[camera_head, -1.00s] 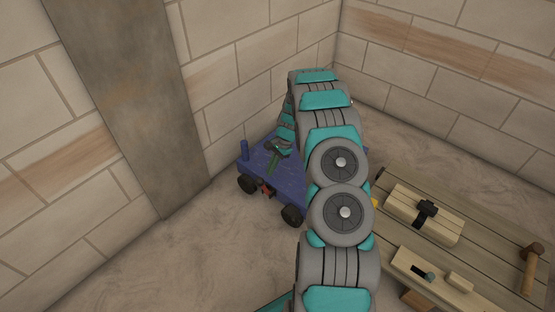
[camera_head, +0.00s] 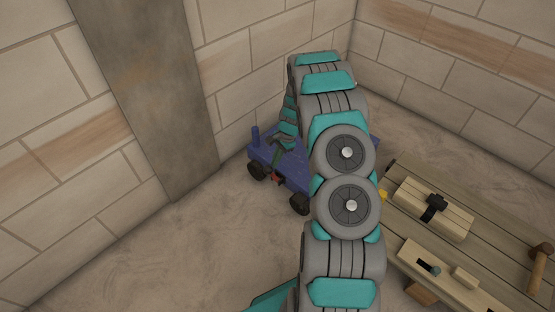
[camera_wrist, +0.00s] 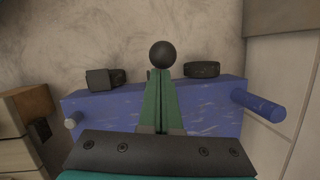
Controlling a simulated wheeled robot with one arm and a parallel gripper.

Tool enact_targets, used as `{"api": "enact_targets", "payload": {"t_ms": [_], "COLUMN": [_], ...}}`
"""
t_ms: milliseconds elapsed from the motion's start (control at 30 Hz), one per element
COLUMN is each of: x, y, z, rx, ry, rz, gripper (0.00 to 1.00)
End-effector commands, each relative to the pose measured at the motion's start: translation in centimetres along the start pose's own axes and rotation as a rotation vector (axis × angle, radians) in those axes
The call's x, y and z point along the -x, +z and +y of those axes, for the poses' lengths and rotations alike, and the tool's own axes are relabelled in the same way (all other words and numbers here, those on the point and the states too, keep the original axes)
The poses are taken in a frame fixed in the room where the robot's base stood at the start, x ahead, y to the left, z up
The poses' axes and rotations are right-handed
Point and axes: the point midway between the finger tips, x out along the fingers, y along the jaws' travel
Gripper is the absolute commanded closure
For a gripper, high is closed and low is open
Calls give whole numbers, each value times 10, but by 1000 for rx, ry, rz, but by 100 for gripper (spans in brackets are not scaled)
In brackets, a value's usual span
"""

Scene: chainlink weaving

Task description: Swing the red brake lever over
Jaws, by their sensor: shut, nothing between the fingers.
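A blue cart (camera_head: 258,153) with dark wheels stands on the floor by the wall. A small red part (camera_head: 277,178) shows at its near side and may be the brake lever. In the wrist view a dark round knob (camera_wrist: 162,54) stands just beyond my gripper (camera_wrist: 158,73), whose green fingers are shut together and empty. The fingers hide what is below the knob, and I cannot tell whether they touch it. The cart's blue body (camera_wrist: 105,112) lies behind them. In the head view my gripper (camera_head: 276,168) is over the cart's near edge, close to the red part.
A wooden bench (camera_head: 400,205) with a black-strapped block (camera_head: 412,197), a plane (camera_head: 427,268) and a mallet (camera_head: 537,268) stands at the right. A blue post (camera_wrist: 258,105) sticks out from the cart at the right of the wrist view. The floor (camera_head: 180,250) at the left is clear.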

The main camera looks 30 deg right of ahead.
Motion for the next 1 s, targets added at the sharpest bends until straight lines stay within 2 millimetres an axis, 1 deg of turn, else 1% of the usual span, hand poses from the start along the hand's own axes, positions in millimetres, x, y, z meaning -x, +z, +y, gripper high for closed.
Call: {"api": "enact_targets", "payload": {"t_ms": [33,267,533,700,1000], "x": [-2,-12,-32,-45,-61], "y": [6,26,50,58,68], "z": [1,6,13,16,18], "rx": [6,28,59,74,90], "ry": [-1,-19,-44,-62,-82], "rz": [23,167,375,486,613], "gripper": [100,100,100,100,100]}}
